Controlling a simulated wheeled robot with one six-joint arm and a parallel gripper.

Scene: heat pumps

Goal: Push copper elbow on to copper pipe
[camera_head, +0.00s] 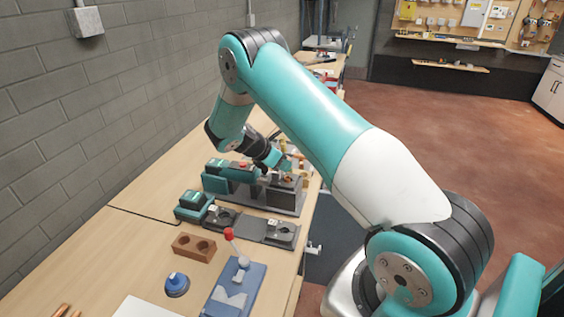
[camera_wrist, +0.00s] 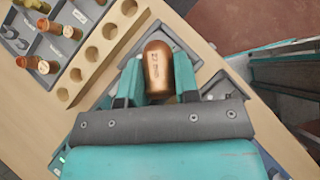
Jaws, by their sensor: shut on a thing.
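My gripper (camera_wrist: 158,72) is shut on the copper elbow (camera_wrist: 159,66), which sits between its two teal fingers in the wrist view. The elbow shows as a rounded, shiny copper piece with small markings. In the head view my gripper (camera_head: 286,170) is at the far part of the bench, over a grey fixture (camera_head: 285,200), with a small bit of copper (camera_head: 289,178) at its tip. I cannot make out the copper pipe under the elbow, nor whether the two touch.
A wooden block with holes (camera_wrist: 101,54) and a grey tray (camera_wrist: 66,45) with copper fittings (camera_wrist: 43,65) lie left of my gripper in the wrist view. Nearer on the bench (camera_head: 130,235) are a teal-and-grey device (camera_head: 193,206), a brown two-hole block (camera_head: 194,245) and a blue fixture (camera_head: 233,293).

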